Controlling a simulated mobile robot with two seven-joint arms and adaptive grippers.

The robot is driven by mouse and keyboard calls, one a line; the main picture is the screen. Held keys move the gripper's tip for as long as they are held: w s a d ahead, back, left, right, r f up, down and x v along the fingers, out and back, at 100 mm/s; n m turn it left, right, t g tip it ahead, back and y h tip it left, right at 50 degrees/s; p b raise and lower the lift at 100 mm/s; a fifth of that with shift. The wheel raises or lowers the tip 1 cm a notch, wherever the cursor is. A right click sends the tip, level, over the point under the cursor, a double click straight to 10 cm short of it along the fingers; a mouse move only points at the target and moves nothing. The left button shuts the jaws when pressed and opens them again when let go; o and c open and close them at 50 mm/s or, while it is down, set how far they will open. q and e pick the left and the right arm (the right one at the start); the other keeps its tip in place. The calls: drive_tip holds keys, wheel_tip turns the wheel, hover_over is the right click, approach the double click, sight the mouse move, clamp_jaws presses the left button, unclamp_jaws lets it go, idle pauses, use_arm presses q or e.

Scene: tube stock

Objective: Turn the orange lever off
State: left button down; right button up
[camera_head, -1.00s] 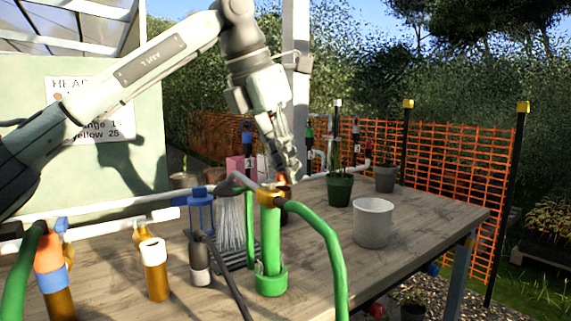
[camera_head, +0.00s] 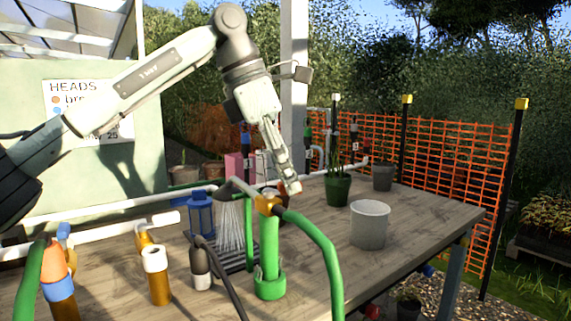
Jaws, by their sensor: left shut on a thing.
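My left gripper (camera_head: 290,184) reaches down from the upper left to the far side of the green standpipe. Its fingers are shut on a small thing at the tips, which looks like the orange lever. The lever is almost wholly hidden by the fingers. The green standpipe (camera_head: 268,250) stands upright on the table with a yellow fitting (camera_head: 268,203) on top. Fine pale streaks, like a water spray (camera_head: 230,228), hang below a grey head left of the standpipe. My right gripper is not in view.
A pale pot (camera_head: 369,226) and a green plant pot (camera_head: 338,190) stand right of the gripper on the wooden table (camera_head: 420,225). A green hose (camera_head: 325,250) arches in front. A blue lantern-like part (camera_head: 201,214) and orange-brown cylinders (camera_head: 158,278) stand at left. The table's right side is mostly clear.

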use_arm(q)
drive_tip(key=shift+s+m+g, duration=0.25)
drive_tip(key=shift+m+g, duration=0.05)
drive_tip(key=shift+m, duration=0.7)
drive_tip(key=s+m+g, duration=0.1)
drive_tip(key=m, duration=0.2)
drive_tip(key=m+g+y, duration=0.1)
drive_tip(key=m, duration=0.3)
drive_tip(key=s+a+m+g, duration=0.1)
drive_tip(key=m+g, duration=0.1)
drive_tip(key=m, duration=0.2)
drive_tip(key=shift+s+y, duration=0.3)
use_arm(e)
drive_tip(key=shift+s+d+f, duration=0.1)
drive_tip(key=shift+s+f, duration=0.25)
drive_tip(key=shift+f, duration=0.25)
use_arm(q)
drive_tip(key=shift+a, duration=0.1)
drive_tip(key=c, duration=1.5)
unclamp_jaws()
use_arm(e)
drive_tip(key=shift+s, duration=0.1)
